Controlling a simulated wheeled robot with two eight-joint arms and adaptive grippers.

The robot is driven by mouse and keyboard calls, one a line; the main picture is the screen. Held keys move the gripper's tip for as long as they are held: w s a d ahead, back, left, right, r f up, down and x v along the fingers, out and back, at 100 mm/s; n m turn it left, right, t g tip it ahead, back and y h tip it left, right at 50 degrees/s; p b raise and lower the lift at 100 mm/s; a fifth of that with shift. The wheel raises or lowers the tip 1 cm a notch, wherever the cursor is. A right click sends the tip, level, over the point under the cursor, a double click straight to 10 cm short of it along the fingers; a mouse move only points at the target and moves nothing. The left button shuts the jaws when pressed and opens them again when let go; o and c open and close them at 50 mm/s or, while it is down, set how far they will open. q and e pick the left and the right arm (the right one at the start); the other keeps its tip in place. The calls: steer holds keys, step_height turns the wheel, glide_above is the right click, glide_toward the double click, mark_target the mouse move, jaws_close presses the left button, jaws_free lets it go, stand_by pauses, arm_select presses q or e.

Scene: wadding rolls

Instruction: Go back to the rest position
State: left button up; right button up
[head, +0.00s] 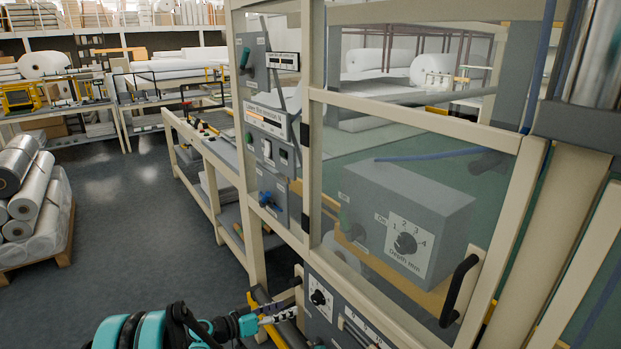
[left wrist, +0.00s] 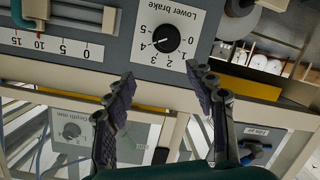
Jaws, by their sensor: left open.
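My left gripper (head: 268,316) is at the bottom of the head view, at the end of my teal arm, close to the machine's lower front panel (head: 350,322). In the left wrist view the left gripper (left wrist: 160,76) has its two dark fingers spread apart, with nothing between them. Beyond the fingertips is a black knob marked Lower brake (left wrist: 167,39), seen upside down. The fingers appear apart from the knob. My right gripper does not show in either view.
The machine's cream frame (head: 316,150) and clear guard fill the right, with a Depth mm dial (head: 405,243) behind it. A pallet of wrapped rolls (head: 35,200) stands at the left. Benches (head: 165,92) line the back. Grey floor (head: 140,220) between them is clear.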

arm_select(q)
steer(key=s+r+n+g+y, duration=0.1)
steer(key=s+r+y, duration=0.2)
steer(key=s+r, duration=0.25)
steer(key=s+a+r+n+y, duration=0.1)
steer(key=s+a+y, duration=0.2)
steer(key=s, duration=0.5)
steer(key=s+a+r+n+y, duration=0.2)
steer(key=s+a+y, duration=0.1)
steer(key=s, duration=0.6)
steer(key=s+a+r+n+y, duration=0.1)
steer(key=s+a+y, duration=0.2)
steer(key=s, duration=0.6)
steer(key=shift+s+r+n+g, duration=0.25)
steer(key=shift+n+g, duration=0.05)
steer(key=shift+g, duration=0.1)
